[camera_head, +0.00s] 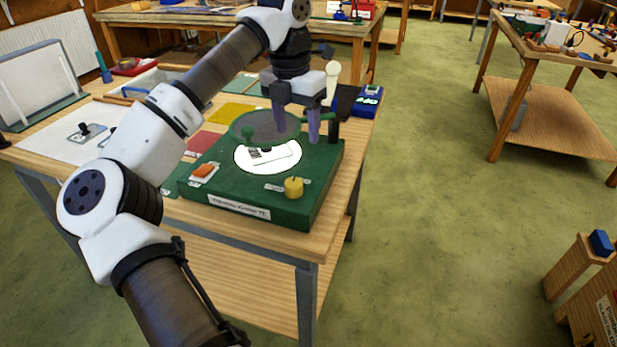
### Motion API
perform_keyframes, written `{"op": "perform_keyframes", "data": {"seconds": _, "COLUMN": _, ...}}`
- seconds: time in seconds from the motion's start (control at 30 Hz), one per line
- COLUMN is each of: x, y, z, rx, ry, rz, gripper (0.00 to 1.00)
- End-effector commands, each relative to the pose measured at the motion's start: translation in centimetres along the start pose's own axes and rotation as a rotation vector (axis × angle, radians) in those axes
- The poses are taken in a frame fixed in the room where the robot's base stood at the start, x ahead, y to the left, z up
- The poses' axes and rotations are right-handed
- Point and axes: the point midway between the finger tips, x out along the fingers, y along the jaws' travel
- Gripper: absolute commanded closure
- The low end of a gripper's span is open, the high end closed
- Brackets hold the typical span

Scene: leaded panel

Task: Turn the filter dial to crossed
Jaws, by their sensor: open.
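A green box (325,185) with a label on its front stands on the wooden table. A bright white round window (285,158) lights its top. Above the window is a round grey see-through disc (262,126) with a green rim and green knobs, which looks like the filter dial. A yellow knob (293,187) sits at the box's front right, and an orange switch (204,170) at its front left. My gripper (296,132) points down with its purple fingers spread, one in front of the disc and one at its right side. Contact with the disc cannot be told. The dial's marks are unreadable.
A dark upright post (334,118) stands close to the right of my gripper. A blue device (368,101) lies behind it. Coloured sheets, including a red one (203,143), lie left of the box. Open floor (430,200) is to the right of the table.

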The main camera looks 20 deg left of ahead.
Motion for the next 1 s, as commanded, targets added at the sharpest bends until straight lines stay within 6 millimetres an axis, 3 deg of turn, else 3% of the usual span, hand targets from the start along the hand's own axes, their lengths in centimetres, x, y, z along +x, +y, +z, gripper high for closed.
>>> {"op": "perform_keyframes", "data": {"seconds": 0.17, "x": 0.8, "y": 1.3, "z": -0.9, "rx": -0.036, "ry": 0.044, "rz": 0.035, "gripper": 0.41}}
{"op": "perform_keyframes", "data": {"seconds": 0.7, "x": 11.0, "y": 1.4, "z": -1.2, "rx": -0.030, "ry": 0.039, "rz": 0.029, "gripper": 0.41}}
{"op": "perform_keyframes", "data": {"seconds": 1.0, "x": 13.7, "y": 1.5, "z": -1.3, "rx": -0.031, "ry": 0.037, "rz": 0.032, "gripper": 0.41}}
